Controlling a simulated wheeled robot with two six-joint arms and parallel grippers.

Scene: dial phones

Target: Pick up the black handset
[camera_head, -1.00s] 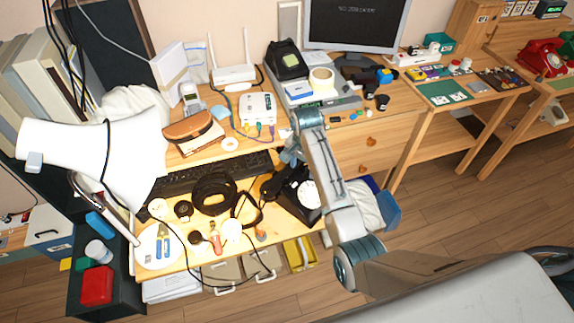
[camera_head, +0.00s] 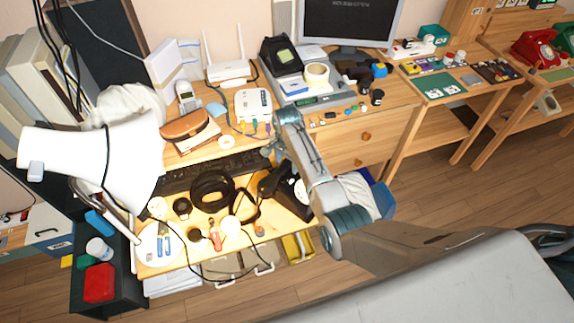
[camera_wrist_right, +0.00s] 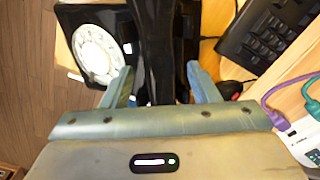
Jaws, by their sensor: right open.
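The black dial phone (camera_head: 288,190) with its white dial (camera_wrist_right: 97,53) sits on the near part of the desk, partly hidden by my right arm. The black handset (camera_head: 268,184) lies along the phone's left side in the head view. In the right wrist view the handset (camera_wrist_right: 155,40) runs lengthwise between my finger tips. My right gripper (camera_head: 271,152) is open; its fingers also show in the wrist view (camera_wrist_right: 160,82), one on each side of the handset. I cannot tell whether they touch it. My left gripper is not in view.
A black keyboard (camera_head: 190,178) lies left of the phone. Black headphones (camera_head: 211,189) and a black strap lie close by. A white box with coloured plugs (camera_head: 253,104) and a grey device (camera_head: 320,98) stand behind. Another red phone (camera_head: 540,48) is far right.

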